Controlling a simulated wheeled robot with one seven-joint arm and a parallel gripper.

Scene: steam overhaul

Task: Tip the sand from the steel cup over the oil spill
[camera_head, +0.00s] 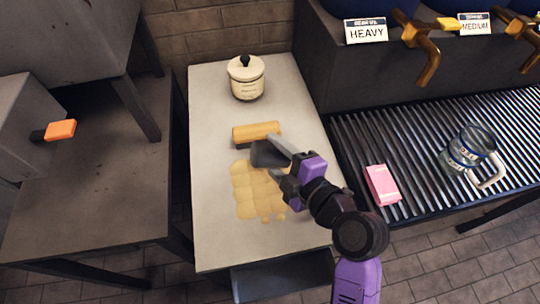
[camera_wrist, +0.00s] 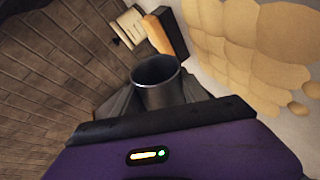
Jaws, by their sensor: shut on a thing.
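My gripper (camera_head: 288,172) is shut on the steel cup (camera_head: 268,154) and holds it over the table. In the head view the cup looks tipped, its mouth end toward the left. In the wrist view the cup (camera_wrist: 158,88) sits between my two fingers; its inside looks dark, and I cannot tell whether any sand is in it. A lumpy tan patch of sand (camera_head: 249,195) lies on the tabletop just below and left of the cup. It also shows at upper right in the wrist view (camera_wrist: 235,45). No bare oil is visible; any oil beneath the sand is hidden.
The pale table (camera_head: 212,115) carries a wooden brush (camera_head: 256,131) behind the cup and a cream lidded pot (camera_head: 246,79) at the back. On the right, a slatted rack (camera_head: 420,135) holds a pink block (camera_head: 382,185) and a mug (camera_head: 467,148). Brass taps (camera_head: 425,55) overhang it.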

